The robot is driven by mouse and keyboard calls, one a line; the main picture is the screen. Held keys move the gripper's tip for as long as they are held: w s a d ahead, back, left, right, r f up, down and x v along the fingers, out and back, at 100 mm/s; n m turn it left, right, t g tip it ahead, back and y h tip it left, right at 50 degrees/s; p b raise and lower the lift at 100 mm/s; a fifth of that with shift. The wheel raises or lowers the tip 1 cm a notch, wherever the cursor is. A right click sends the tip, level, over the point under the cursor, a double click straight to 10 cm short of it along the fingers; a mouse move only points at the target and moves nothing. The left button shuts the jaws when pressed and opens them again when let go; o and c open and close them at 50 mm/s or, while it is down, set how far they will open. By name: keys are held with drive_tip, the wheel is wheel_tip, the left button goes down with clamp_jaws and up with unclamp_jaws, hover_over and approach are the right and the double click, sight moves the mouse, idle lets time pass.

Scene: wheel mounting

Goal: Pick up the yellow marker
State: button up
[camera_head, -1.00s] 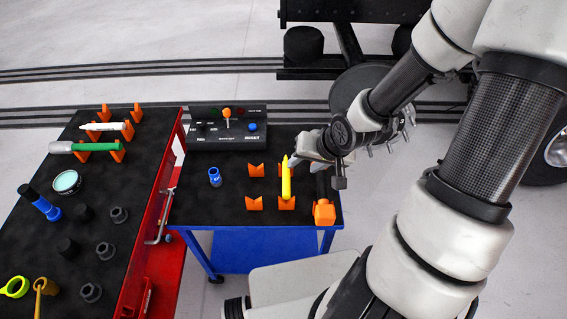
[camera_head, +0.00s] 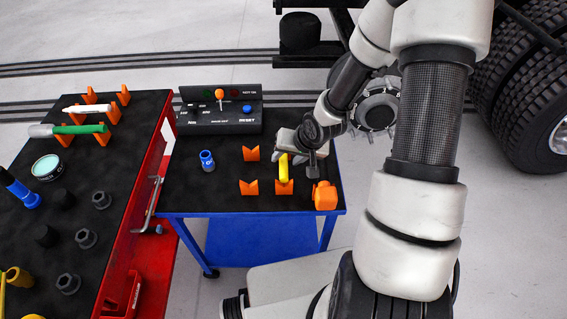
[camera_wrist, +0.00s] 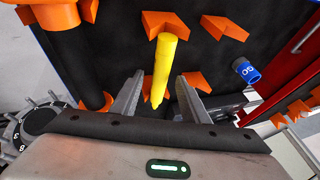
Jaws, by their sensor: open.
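The yellow marker (camera_head: 283,168) lies across orange V-shaped holders on the black top of the blue cart. It shows whole in the wrist view (camera_wrist: 162,68), one end resting in an orange holder (camera_wrist: 171,24). My gripper (camera_head: 291,157) is over the marker's far end and hides that end in the head view. In the wrist view my gripper's open fingers (camera_wrist: 155,100) stand one on each side of the marker's pointed end, with gaps between. I cannot tell how high they are above it.
An orange block-shaped thing (camera_head: 325,196) stands close right of the marker. A blue socket (camera_head: 207,159) stands to the left, and a black control box (camera_head: 220,114) stands at the back. The red cart's black top (camera_head: 120,165) with several tools is at the left.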

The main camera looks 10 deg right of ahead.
sight(286, 162)
drive_tip(key=shift+w+a+f, duration=0.15)
drive_tip(key=shift+w+f, duration=0.05)
drive_tip(key=shift+f, duration=0.2)
clamp_jaws()
drive_tip(key=shift+r, duration=0.15)
wheel_tip(286, 162, up, 10)
drive_tip(key=p, duration=0.4)
